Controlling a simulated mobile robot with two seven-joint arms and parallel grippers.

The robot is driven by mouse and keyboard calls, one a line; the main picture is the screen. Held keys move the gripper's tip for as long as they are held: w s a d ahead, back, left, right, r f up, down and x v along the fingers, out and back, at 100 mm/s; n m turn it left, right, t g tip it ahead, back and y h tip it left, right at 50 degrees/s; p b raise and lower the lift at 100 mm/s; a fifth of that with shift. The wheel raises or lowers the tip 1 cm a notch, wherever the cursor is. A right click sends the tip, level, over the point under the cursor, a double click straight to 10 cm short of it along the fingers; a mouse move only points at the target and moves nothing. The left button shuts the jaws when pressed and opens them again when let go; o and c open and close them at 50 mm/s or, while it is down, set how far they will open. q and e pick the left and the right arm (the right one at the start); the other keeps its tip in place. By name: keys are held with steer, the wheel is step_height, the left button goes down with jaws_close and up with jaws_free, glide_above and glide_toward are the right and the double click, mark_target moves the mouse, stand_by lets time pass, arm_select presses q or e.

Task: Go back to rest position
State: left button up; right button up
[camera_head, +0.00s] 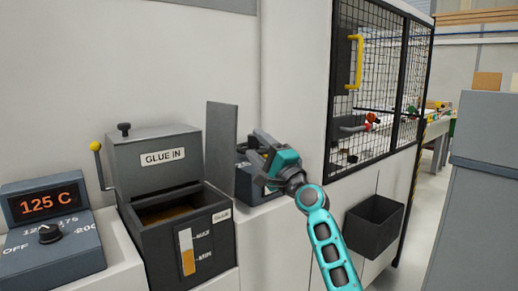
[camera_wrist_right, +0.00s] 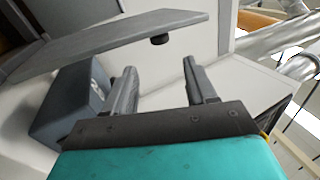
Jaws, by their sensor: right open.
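My right gripper (camera_head: 258,148) is at the end of the teal arm in the middle of the head view, in front of a grey upright panel and a dark grey block (camera_head: 243,180). In the right wrist view my right gripper (camera_wrist_right: 160,78) has its two fingers spread apart with nothing between them. The grey panel (camera_wrist_right: 120,38) and a small dark knob (camera_wrist_right: 159,40) lie beyond the fingertips. The dark grey block (camera_wrist_right: 68,103) is left of the left finger. My left gripper is in neither view.
A temperature unit (camera_head: 48,215) reads 125 C. A mesh guard (camera_head: 370,90) with a yellow handle is behind at right. A dark bin (camera_head: 374,225) hangs on the cabinet.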

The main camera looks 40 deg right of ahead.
stand_by(0.5)
steer(key=s+a+f+n+g+y, duration=0.1)
steer(key=s+a+f+n+g, duration=0.4)
steer(key=f, duration=0.4)
steer(key=s+a+f+n+g+y, duration=0.2)
steer(key=s+a+f+n, duration=0.15)
steer(key=a+f, duration=0.4)
steer(key=s+a+f+n+g+y, duration=0.1)
steer(key=s+a+f+n+g, duration=0.3)
steer(key=f, duration=0.6)
steer(key=s+a+f+n+g+h, duration=0.25)
steer(key=s+f+n+g, duration=0.2)
steer(key=s, duration=0.65)
steer(key=s+a+f+n+g+h, duration=0.1)
steer(key=s+a+f+n+g, duration=0.3)
steer(key=s, duration=0.8)
steer(key=w+a+f+t+y+p, duration=0.1)
steer(key=w+f+t, duration=0.7)
steer(key=shift+a+f, duration=0.15)
steer(key=shift+w+y, duration=0.1)
steer(key=shift+y, duration=0.15)
